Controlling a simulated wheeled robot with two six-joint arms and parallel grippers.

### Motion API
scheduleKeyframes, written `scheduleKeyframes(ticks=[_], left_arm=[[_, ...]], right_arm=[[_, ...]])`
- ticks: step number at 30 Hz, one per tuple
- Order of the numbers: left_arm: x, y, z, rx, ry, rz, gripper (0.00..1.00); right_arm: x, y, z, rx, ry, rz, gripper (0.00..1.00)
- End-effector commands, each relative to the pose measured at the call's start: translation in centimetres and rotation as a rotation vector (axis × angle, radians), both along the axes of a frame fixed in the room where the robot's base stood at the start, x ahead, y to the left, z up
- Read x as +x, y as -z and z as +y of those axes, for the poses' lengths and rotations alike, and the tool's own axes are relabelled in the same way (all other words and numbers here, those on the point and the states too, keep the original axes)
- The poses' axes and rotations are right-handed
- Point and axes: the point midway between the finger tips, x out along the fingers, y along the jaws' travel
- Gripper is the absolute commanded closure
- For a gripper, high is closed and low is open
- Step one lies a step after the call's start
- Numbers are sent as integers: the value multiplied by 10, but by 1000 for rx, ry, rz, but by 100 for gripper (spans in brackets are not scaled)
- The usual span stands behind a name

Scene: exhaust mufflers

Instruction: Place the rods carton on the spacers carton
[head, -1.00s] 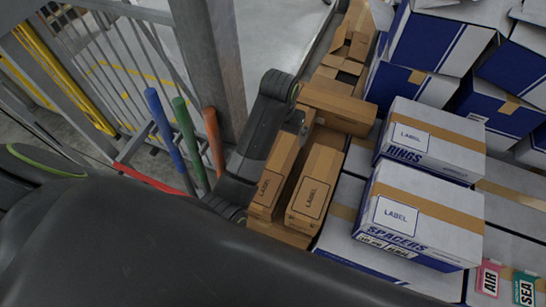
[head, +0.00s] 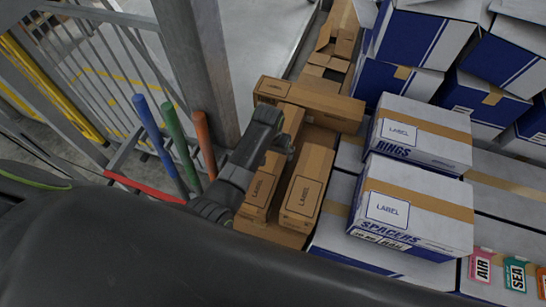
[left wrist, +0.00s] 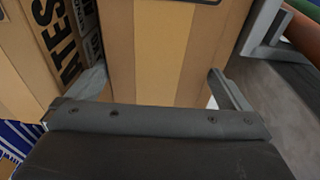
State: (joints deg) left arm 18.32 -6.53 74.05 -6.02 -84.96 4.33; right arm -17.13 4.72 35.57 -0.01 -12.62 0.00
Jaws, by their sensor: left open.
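The spacers carton (head: 418,198), white and blue with a tan tape strip, sits at the right, its SPACERS print readable. No RODS print can be read. Two long brown cartons lie side by side left of it: a left one (head: 259,188) and a right one (head: 305,187). My left gripper (head: 284,147) is open over the far part of the left one. In the left wrist view, the open fingers (left wrist: 158,88) stand on either side of a brown carton (left wrist: 165,55) with a lighter tape strip; contact cannot be told. My right gripper is not in view.
The rings carton (head: 420,135) stands just behind the spacers carton. Another brown carton (head: 325,106) lies crosswise behind the long ones. A grey post (head: 203,70) and blue, green and red-brown handles (head: 172,135) stand at the left.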

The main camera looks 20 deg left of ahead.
Motion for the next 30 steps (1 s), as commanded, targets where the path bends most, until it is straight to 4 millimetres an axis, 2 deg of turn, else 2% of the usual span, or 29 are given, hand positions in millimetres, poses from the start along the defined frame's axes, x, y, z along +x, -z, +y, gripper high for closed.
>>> scheduleKeyframes(ticks=[15, 25, 30], left_arm=[[8, 47, -2, 1, 0, 1, 0], [9, 50, -3, 1, 0, -1, 0], [9, 50, -3, 1, 0, 0, 21]], right_arm=[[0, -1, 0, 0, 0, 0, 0], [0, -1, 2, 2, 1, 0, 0], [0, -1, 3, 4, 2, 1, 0]])
